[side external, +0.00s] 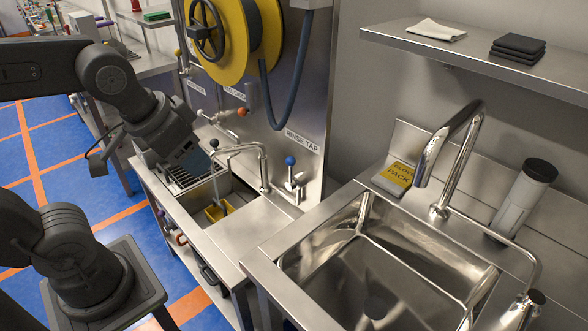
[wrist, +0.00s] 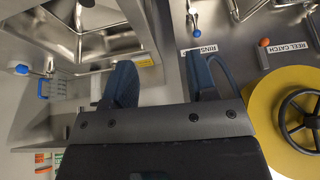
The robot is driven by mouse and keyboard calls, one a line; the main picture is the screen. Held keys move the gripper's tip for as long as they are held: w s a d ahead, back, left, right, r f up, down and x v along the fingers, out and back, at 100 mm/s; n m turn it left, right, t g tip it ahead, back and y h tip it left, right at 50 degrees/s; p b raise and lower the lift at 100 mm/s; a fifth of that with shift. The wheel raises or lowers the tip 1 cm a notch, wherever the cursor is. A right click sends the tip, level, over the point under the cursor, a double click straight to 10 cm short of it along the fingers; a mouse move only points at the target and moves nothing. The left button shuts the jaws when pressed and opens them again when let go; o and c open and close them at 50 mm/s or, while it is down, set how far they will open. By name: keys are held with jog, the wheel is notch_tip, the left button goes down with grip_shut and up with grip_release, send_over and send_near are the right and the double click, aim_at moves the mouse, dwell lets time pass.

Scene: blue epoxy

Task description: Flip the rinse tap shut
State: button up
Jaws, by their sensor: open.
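The rinse tap (side external: 295,184) stands at the right rear of the small sink counter, below the RINSE TAP label. Its short lever points up and ends in a blue knob (side external: 290,161). In the wrist view a blue-knobbed lever (wrist: 194,20) shows near the top, beside the partly hidden label. My gripper (side external: 190,165) is over the left part of the counter, well left of the tap and apart from it. In the wrist view my gripper (wrist: 162,82) is open, with nothing between its two dark blue fingers.
A curved spout (side external: 245,152) stands between my gripper and the tap. A yellow hose reel (side external: 225,50) with a black wheel is on the panel behind. A yellow container (side external: 216,212) sits in the small basin. A large steel sink (side external: 385,262) is on the right.

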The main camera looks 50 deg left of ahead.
jog(key=shift+m+g+y, duration=0.3)
jog(key=shift+g+y, duration=0.6)
jog(key=w, duration=0.8)
jog(key=shift+a+r, duration=0.2)
jog(key=shift+r, duration=0.1)
jog(key=c, duration=0.6)
jog(key=w+f, duration=0.1)
jog(key=w, duration=0.1)
jog(key=w+g+y, duration=0.1)
jog(key=w, duration=0.2)
jog(key=w+f+y, duration=0.1)
jog(key=w, duration=0.2)
jog(key=shift+w+d+f, duration=0.25)
jog(key=shift+d+f, duration=0.1)
grip_shut()
jog(key=w+d+f+y, duration=0.1)
jog(key=w+f+y, duration=0.1)
jog(key=w+f, duration=0.4)
jog(key=w+d+f+m+y, duration=0.1)
jog(key=w+d+f+y, duration=0.1)
jog(key=w+f, duration=0.4)
jog(key=shift+w+d+f+g+y, duration=0.2)
jog(key=shift+w+d+g+y, duration=0.1)
jog(key=shift+w+g, duration=0.1)
